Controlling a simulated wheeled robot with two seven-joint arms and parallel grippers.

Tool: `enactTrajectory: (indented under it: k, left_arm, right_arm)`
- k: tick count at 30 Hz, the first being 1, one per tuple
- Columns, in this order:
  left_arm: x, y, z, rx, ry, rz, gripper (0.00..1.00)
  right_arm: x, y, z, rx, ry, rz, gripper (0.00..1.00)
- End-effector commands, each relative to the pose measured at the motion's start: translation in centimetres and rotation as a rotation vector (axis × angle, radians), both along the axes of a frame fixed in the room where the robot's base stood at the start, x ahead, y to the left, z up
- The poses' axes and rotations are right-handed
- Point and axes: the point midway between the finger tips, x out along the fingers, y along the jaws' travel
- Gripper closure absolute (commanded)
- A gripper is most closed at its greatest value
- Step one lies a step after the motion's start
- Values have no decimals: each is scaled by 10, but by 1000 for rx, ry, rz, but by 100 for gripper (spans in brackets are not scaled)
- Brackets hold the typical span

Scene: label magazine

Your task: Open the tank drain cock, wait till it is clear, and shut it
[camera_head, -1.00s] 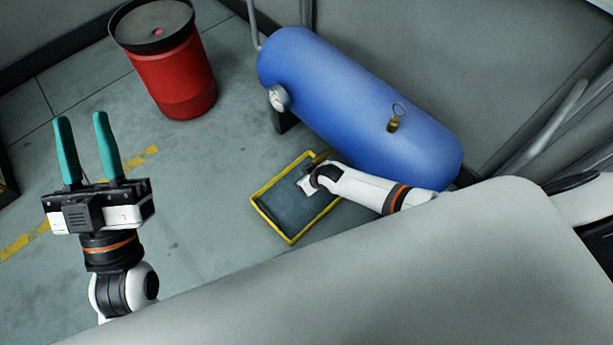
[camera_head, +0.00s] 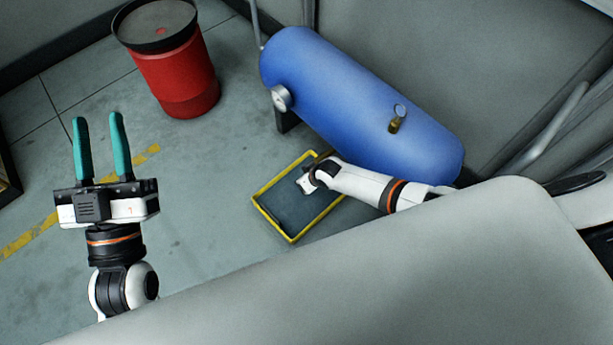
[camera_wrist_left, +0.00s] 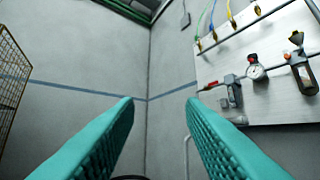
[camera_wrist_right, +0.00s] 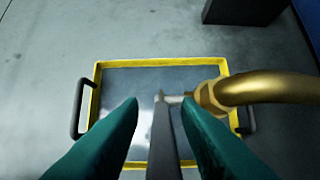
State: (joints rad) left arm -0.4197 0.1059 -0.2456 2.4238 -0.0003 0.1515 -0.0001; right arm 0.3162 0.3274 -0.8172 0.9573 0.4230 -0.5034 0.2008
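The blue tank (camera_head: 350,100) lies on its side in the head view. The brass drain cock (camera_wrist_right: 208,98) is on a curved brass pipe in the right wrist view, with a grey lever (camera_wrist_right: 164,140) pointing toward the camera. My right gripper (camera_wrist_right: 160,108) is open, its teal fingers on either side of the lever with a visible gap each side. In the head view its fingers are hidden below the tank. A yellow-rimmed tray (camera_head: 270,226) lies underneath; I cannot see any stream. My left gripper (camera_head: 98,118) is open, empty and raised at the left.
A red drum (camera_head: 178,75) stands at the back left. The tank carries a round gauge (camera_head: 281,97) and a brass ring-pull valve (camera_head: 397,122). The left wrist view shows a wall panel (camera_wrist_left: 275,100) with hoses and fittings. The floor between drum and tray is clear.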

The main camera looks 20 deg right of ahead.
Motion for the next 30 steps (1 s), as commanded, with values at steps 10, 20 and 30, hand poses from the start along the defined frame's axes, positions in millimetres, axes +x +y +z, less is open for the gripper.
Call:
enactTrajectory:
  k: [10,20,30]
  left_arm:
    - [1,0,0,4,15,0,64]
    - [19,3,-44,92,331,19,64]
    - [16,13,-104,190,711,42,64]
  right_arm:
    - [0,0,4,1,-4,0,70]
    - [-9,-4,22,1,-4,0,70]
    - [-21,-8,44,0,-3,0,70]
